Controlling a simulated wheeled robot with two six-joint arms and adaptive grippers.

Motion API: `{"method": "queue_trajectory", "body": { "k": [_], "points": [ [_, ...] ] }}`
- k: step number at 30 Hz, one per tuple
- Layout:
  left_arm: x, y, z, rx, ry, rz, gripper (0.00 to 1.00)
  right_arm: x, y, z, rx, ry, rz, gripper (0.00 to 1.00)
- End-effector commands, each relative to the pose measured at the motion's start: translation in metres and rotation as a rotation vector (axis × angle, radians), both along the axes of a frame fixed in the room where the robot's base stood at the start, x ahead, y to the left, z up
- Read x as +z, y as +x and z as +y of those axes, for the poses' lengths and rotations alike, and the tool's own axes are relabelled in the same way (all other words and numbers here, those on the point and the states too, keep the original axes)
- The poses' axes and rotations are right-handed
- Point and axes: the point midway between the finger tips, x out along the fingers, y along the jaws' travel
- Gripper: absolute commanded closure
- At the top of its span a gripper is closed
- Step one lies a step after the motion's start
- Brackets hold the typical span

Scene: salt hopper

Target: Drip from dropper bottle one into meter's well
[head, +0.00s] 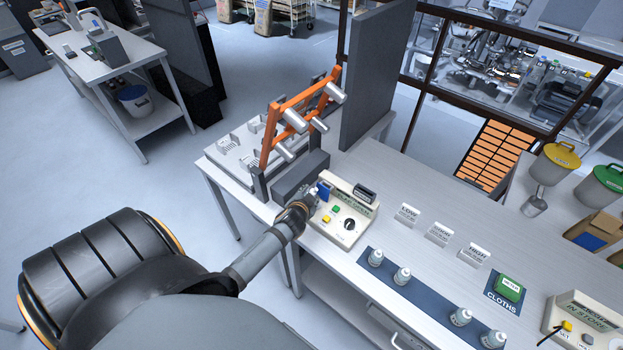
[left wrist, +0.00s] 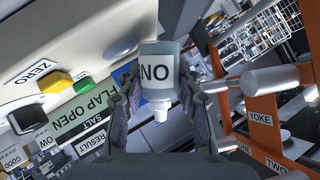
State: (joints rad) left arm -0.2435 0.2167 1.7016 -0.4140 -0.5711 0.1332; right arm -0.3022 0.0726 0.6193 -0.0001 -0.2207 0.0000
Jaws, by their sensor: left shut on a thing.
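My left gripper (head: 310,194) is at the left end of the salt meter (head: 335,229). It is shut on a dropper bottle (left wrist: 159,72), seen close in the left wrist view. The bottle has a blue-grey body, a white label reading "NO" and a white nozzle toward the picture's bottom. The label's number does not show. In the head view a blue part (head: 322,189) shows at the fingers. The meter's display (head: 352,199) reads "FLAP OPEN". I cannot make out the well or the gap from nozzle to well. My right gripper is not in view.
Several white bottles (head: 402,275) stand on a blue mat (head: 431,296). A green cloth pack (head: 508,289) lies beside them. LOW, middle and HIGH cards (head: 439,234) stand behind. An orange rack (head: 268,137) is left of the meter, and a grey panel (head: 377,75) behind.

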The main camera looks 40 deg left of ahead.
Motion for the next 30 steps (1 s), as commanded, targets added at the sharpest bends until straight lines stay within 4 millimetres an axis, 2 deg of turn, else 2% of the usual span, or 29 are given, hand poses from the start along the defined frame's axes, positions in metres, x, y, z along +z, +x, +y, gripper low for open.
{"method": "queue_trajectory", "body": {
  "k": [5,9,15,21,30],
  "points": [
    [-0.009,-0.005,0.008,0.002,0.357,0.196,0.96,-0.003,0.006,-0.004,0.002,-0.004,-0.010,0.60],
    [-0.018,-0.007,0.011,0.002,0.631,0.344,0.96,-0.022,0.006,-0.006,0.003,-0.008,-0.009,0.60],
    [-0.016,-0.007,0.014,0.001,0.942,0.509,0.96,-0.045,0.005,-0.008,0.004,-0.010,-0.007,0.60],
    [-0.008,-0.007,0.013,0.001,1.147,0.616,0.96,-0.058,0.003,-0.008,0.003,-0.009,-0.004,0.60],
    [-0.002,-0.007,0.014,0.001,1.220,0.654,0.96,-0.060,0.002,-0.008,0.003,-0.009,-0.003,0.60]
  ]
}}
